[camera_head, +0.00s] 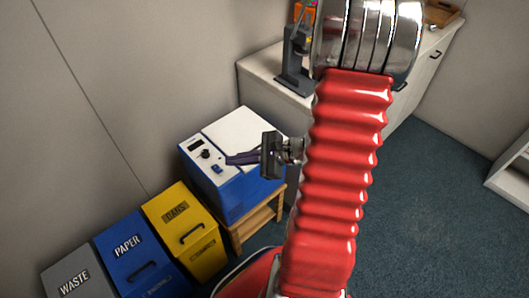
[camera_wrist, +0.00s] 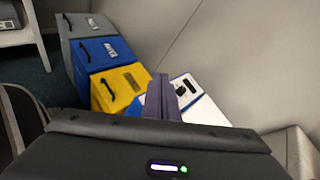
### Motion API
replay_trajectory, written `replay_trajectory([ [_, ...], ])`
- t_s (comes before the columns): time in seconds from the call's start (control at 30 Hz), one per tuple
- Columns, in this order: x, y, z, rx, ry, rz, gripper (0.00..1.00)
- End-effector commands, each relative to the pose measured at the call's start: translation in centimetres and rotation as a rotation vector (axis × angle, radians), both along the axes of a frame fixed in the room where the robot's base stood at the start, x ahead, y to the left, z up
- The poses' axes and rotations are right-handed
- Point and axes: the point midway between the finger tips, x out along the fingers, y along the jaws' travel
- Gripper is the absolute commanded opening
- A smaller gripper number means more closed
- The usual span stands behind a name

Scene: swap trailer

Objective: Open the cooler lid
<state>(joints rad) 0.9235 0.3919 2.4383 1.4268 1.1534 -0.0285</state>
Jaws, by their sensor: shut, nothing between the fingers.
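The cooler (camera_head: 243,192) is a blue box with a white lid (camera_head: 248,132) and stands on a small wooden stand. Its lid looks closed. A panel with a dark display and a knob is on its left side. In the wrist view the white top (camera_wrist: 205,111) shows just beyond my fingers, partly hidden by them. My gripper (camera_head: 229,159) is shut and empty, its dark purple fingers pointing left across the cooler's top near the panel. I cannot tell whether they touch it. The fingers also show in the wrist view (camera_wrist: 162,90).
Yellow (camera_head: 182,230), blue (camera_head: 133,256) and grey (camera_head: 75,275) bins stand in a row left of the cooler, against the wall. A white cabinet (camera_head: 262,72) with a dark appliance (camera_head: 294,62) on it is behind right. Carpet is clear at right.

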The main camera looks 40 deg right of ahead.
Motion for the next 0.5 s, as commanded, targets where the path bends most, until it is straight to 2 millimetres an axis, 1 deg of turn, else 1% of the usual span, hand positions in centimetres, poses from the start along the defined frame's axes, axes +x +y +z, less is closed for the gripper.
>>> replay_trajectory([
  [0.03, -0.1, -1.5, -1.0, 0.043, 0.008, -0.070, 0.00],
  [0.17, -0.4, -5.3, -3.1, 0.137, 0.014, -0.245, 0.00],
  [0.27, -1.0, -8.3, -5.0, 0.205, 0.018, -0.383, 0.00],
  [0.4, -2.6, -12.2, -7.7, 0.292, 0.024, -0.567, 0.00],
  [0.5, -3.7, -14.3, -9.3, 0.336, 0.026, -0.671, 0.00],
])
